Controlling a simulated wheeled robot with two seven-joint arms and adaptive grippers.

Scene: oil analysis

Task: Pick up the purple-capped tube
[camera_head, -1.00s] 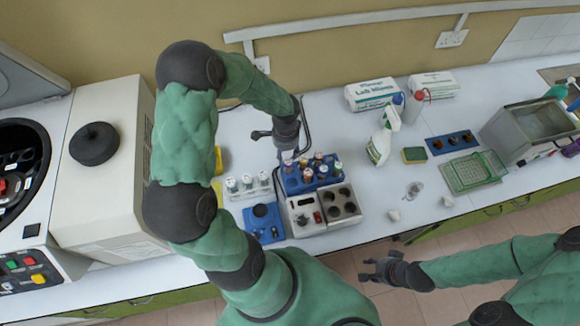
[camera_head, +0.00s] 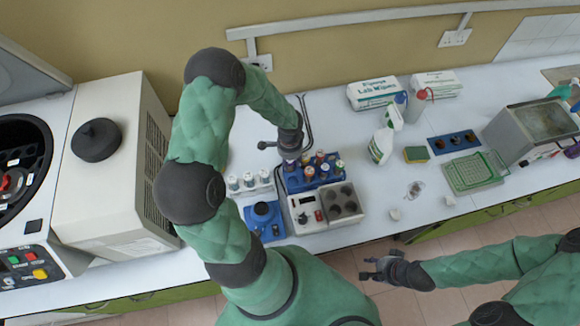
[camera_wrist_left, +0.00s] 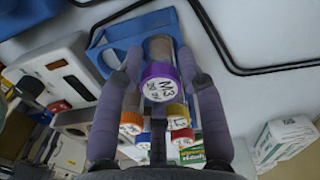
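The purple-capped tube (camera_wrist_left: 160,83), marked M3, stands in the blue rack (camera_wrist_left: 112,57); the rack also shows in the head view (camera_head: 312,183). My left gripper (camera_wrist_left: 160,60) reaches down over the tube, one finger on each side of it. The fingers look spread, with a small gap to the tube. In the head view my left gripper (camera_head: 289,155) is at the rack's back left corner and mostly covers this tube. My right gripper (camera_head: 370,268) is open and empty in front of the bench.
Other tubes with orange, red and blue caps stand close by in the same rack. White-capped bottles (camera_head: 248,181) stand to the left, and a grey block device (camera_head: 342,203) is in front.

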